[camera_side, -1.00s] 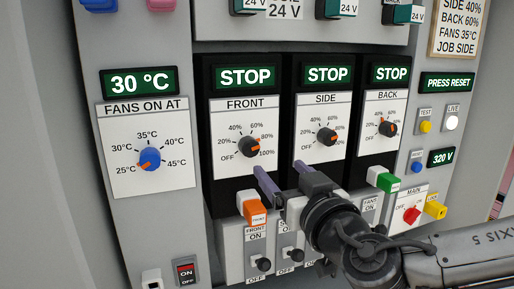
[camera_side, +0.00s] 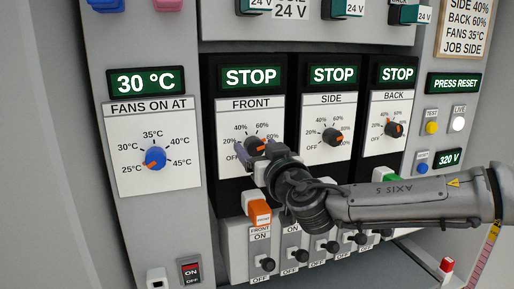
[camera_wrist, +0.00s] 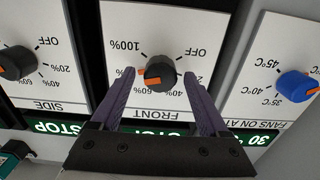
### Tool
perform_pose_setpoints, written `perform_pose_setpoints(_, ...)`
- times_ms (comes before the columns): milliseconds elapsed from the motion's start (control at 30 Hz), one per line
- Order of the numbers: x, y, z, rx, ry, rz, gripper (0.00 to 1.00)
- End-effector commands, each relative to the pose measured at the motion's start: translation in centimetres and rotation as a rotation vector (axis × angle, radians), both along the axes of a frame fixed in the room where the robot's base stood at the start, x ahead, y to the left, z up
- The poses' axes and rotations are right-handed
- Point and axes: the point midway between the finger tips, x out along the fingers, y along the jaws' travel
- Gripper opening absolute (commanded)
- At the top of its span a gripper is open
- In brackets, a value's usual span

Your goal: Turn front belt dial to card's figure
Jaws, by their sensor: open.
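The front belt dial (camera_side: 255,146) is a black knob with an orange pointer on a white FRONT plate. In the wrist view the picture is upside down, and the knob (camera_wrist: 160,75) has its orange pointer between the 60% and 100% marks. My gripper (camera_side: 259,151) is at this dial, and its purple fingers partly cover the plate. In the wrist view my open gripper (camera_wrist: 158,75) has one finger on each side of the knob, with gaps showing. The card (camera_side: 463,28) at top right reads SIDE 40%, BACK 60%, FANS 35°C, JOB SIDE; its top is cut off.
The side dial (camera_side: 332,137) and back dial (camera_side: 394,129) sit to the right, each under a STOP display. The blue fans dial (camera_side: 155,158) is to the left. An orange block (camera_side: 259,213) and several toggle switches stand below the front dial.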

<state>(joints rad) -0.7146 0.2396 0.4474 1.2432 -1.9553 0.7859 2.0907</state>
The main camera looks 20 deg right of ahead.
Motion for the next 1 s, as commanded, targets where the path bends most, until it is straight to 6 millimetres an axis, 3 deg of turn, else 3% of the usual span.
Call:
perform_pose_setpoints(367, 0.55, 0.02, 0.0, 0.0, 0.0, 0.001, 0.78)
perform_pose_setpoints(800, 0.52, 0.0, -0.01, 0.0, 0.0, 0.0, 0.01)
perform_pose_setpoints(1000, 0.52, -0.01, -0.01, -0.005, 0.0, 0.0, 0.0)
